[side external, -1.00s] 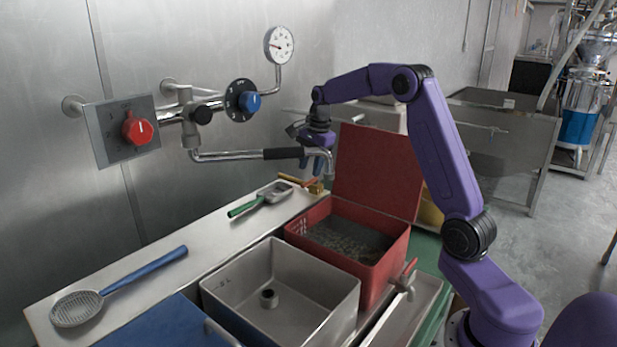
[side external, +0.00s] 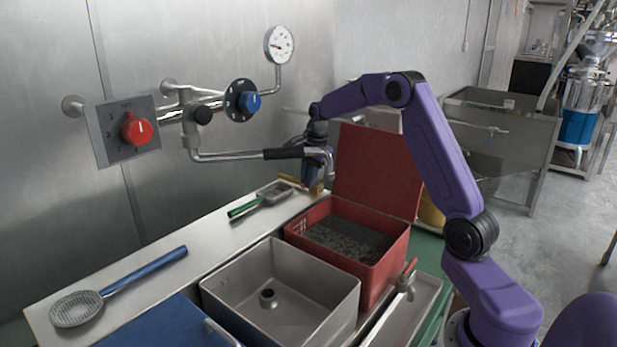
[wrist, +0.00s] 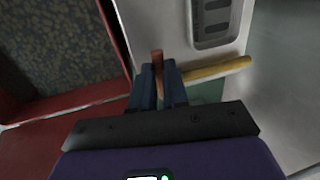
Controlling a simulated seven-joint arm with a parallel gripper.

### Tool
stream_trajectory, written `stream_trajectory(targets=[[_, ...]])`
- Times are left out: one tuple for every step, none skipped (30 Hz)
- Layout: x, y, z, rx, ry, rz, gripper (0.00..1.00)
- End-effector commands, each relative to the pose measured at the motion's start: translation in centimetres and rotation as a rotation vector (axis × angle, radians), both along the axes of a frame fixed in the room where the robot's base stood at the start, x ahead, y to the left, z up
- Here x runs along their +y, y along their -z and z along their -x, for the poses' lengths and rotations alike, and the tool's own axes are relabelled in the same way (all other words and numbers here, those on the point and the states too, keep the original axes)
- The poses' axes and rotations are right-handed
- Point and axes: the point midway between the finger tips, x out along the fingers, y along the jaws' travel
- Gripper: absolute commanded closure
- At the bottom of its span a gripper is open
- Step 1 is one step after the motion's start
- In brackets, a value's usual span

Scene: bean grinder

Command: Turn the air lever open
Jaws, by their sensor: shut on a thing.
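A reddish-brown bar (wrist: 157,58), which looks like the air lever's handle, shows between my fingertips in the wrist view. My gripper (wrist: 158,80) is shut on it, with one blue finger on each side. In the side view my gripper (side external: 316,180) points down at the far end of the counter, over a small brass-coloured block (side external: 317,188). The fingers and the pipe end hide the lever there, so its angle cannot be told from that side.
A steel pipe with a black grip (side external: 283,153) passes in front of my gripper. A yellow bar (wrist: 215,70) and a green-handled scoop (side external: 262,198) lie close by. The red bin (side external: 370,275) stands nearer, its lid (side external: 375,170) raised. The wall holds a red knob (side external: 137,129).

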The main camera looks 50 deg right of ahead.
Motion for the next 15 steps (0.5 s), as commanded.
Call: stream_trajectory(targets=[[0.0, -0.04, 0.01, 0.0, -0.001, -0.001, 1.0], [0.0, -0.04, 0.02, -0.001, -0.004, 0.0, 1.0], [0.0, -0.04, 0.04, -0.001, -0.009, 0.0, 1.0], [0.0, -0.05, 0.06, -0.001, -0.014, 0.0, 1.0], [0.01, -0.06, 0.08, -0.001, -0.021, -0.001, 1.0], [0.02, -0.06, 0.14, -0.001, -0.034, 0.0, 1.0], [0.03, -0.08, 0.17, -0.001, -0.043, -0.002, 1.0], [0.03, -0.09, 0.22, -0.002, -0.056, -0.001, 1.0], [0.0, -0.1, 0.32, -0.002, -0.075, -0.001, 1.0], [-0.03, -0.11, 0.39, -0.002, -0.091, -0.001, 1.0], [-0.04, -0.11, 0.48, -0.002, -0.11, -0.002, 1.0], [-0.09, -0.1, 0.6, -0.002, -0.136, -0.002, 1.0], [-0.12, -0.11, 0.69, -0.002, -0.157, -0.001, 1.0], [-0.1, -0.11, 0.77, -0.002, -0.18, -0.002, 1.0], [-0.14, -0.11, 0.89, -0.002, -0.21, -0.002, 1.0]])
